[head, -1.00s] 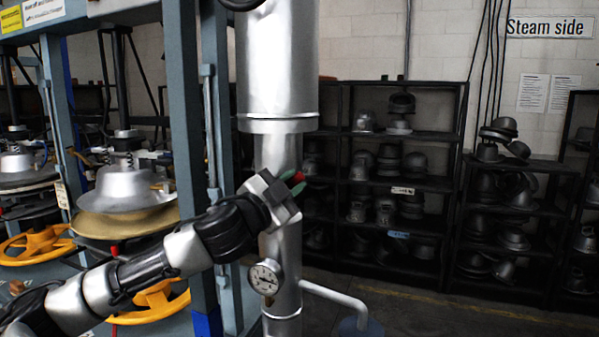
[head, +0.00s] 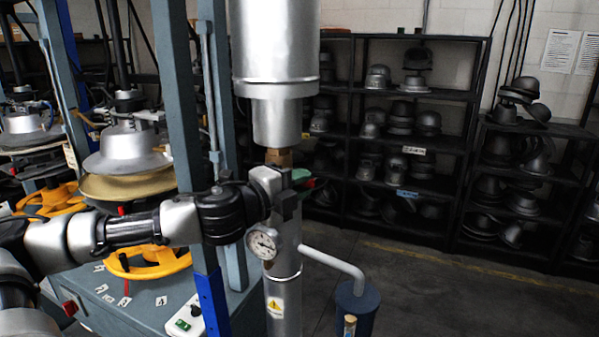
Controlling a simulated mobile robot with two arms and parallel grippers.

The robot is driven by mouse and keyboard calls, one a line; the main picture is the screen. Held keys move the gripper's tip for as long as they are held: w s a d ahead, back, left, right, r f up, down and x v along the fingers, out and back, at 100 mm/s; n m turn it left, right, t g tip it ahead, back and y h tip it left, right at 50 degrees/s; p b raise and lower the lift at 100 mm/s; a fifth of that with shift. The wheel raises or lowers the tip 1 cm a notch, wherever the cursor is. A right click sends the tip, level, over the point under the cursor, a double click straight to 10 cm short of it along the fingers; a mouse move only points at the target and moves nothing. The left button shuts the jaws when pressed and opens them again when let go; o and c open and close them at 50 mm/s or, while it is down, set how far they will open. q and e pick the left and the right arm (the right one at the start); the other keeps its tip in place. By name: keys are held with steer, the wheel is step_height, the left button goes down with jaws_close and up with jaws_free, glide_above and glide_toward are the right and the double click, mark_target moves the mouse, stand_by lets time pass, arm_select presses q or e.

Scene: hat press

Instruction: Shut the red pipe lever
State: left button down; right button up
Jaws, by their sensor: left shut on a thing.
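The red pipe lever (head: 310,183) shows only as a small red tip beside the silver vertical pipe (head: 284,262), above the round gauge (head: 263,243). My left gripper (head: 297,180) is at the pipe, roughly level, with its green fingertips around the lever. It is shut on the lever, and its body hides most of the lever and the valve behind it. A brass-coloured fitting (head: 279,158) shows on the pipe just above the gripper. My right gripper is not in view.
The hat press (head: 130,158) with yellow handwheels (head: 150,262) and blue-grey posts stands at left, close to my arm. A side pipe (head: 333,262) runs right from the main pipe to a blue-grey canister (head: 357,303). Dark shelves (head: 345,130) of hat forms stand behind. Floor at right is clear.

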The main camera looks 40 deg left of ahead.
arm_select(q)
steer(key=shift+f, duration=0.2)
stand_by(0.3)
steer(key=c, duration=1)
jaws_free()
steer(key=shift+c, duration=0.2)
steer(key=s+a+b, duration=0.1)
steer(key=s+b, duration=0.8)
steer(key=s, duration=0.1)
steer(key=shift+s+a, duration=0.35)
